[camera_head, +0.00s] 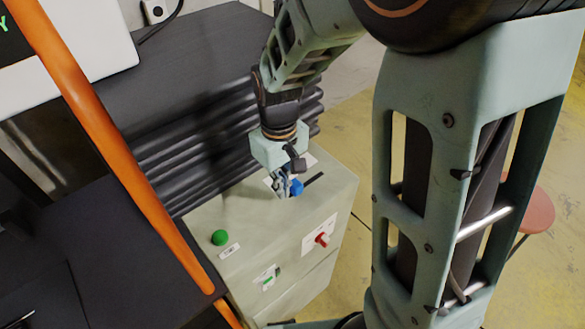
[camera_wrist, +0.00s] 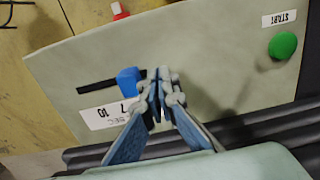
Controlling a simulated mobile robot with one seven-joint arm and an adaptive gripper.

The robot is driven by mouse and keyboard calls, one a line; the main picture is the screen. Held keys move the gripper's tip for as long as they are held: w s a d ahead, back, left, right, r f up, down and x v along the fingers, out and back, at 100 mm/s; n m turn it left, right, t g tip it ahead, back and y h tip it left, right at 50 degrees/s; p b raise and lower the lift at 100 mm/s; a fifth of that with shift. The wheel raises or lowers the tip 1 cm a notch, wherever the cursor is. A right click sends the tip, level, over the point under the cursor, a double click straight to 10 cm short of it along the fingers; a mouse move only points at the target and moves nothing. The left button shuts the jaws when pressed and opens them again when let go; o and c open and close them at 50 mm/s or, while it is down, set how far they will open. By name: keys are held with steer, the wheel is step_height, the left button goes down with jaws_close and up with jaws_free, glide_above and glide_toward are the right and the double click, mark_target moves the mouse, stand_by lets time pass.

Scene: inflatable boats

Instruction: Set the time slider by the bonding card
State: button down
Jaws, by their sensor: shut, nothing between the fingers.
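The time slider is a blue knob (camera_head: 297,187) in a dark slot (camera_head: 314,179) on top of a pale cabinet; the knob also shows in the wrist view (camera_wrist: 128,80). A white scale label (camera_wrist: 108,114) beside the slot shows upside-down figures, including 7 and 10. My gripper (camera_wrist: 161,76) is shut and empty, its fingertips pointing down just right of the knob in the wrist view. I cannot tell whether a finger touches the knob. I cannot make out the bonding card.
A green button (camera_head: 219,237) labelled START sits on the same cabinet top. A red switch (camera_head: 321,240) is on the cabinet's front. An orange pole (camera_head: 120,155) crosses the left side. Black ribbed tubing (camera_head: 190,155) lies behind the cabinet. A red stool (camera_head: 531,209) stands right.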

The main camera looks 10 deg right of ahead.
steer(key=shift+f+b, duration=0.8)
steer(key=shift+f, duration=0.3)
steer(key=shift+f, duration=0.15)
steer(key=shift+r, duration=0.25)
steer(key=shift+d, duration=0.1)
